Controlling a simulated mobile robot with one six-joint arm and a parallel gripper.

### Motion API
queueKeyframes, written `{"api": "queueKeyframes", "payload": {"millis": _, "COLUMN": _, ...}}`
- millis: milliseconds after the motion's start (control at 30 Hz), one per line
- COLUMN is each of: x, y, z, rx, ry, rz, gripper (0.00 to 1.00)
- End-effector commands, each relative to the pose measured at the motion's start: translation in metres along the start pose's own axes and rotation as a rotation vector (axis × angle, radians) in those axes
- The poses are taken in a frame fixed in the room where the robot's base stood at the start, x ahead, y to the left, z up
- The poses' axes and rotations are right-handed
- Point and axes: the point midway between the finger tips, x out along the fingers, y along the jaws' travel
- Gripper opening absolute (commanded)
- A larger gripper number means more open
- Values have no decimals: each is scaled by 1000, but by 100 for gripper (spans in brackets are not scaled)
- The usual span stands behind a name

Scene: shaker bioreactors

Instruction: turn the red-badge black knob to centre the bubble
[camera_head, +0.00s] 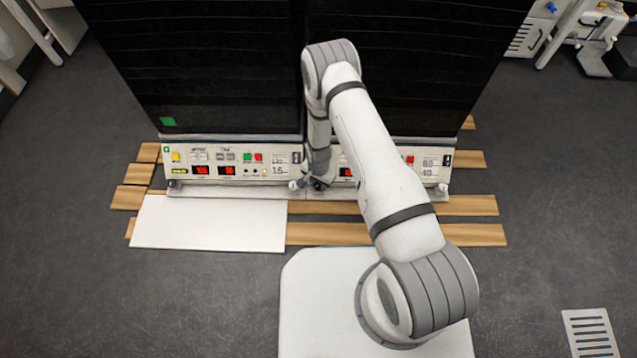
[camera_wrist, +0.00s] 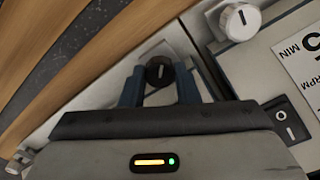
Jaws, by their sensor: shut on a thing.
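The black knob (camera_wrist: 158,68) with a white pointer line shows in the wrist view, low at the front corner between the machine and the wooden slats. No red badge can be made out on it. My gripper (camera_wrist: 160,84) is shut on this knob, one blue-grey finger on each side. In the head view my gripper (camera_head: 318,184) is down at the gap between the two machine fronts, and the knob cannot be told apart from it there. No bubble level can be made out in either view.
A white knob (camera_wrist: 240,21) and a black rocker switch (camera_wrist: 287,119) are close by on the machine front. Two black-topped shakers stand side by side; the left control panel (camera_head: 222,158) is clear. A white board (camera_head: 208,224) lies on wooden slats (camera_head: 470,205).

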Motion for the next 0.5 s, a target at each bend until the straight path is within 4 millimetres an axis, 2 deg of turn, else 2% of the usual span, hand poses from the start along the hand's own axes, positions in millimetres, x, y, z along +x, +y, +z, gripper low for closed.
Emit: {"api": "queueKeyframes", "payload": {"millis": 500, "x": 0, "y": 1, "z": -1, "rx": 77, "ry": -1, "rz": 1, "gripper": 6}}
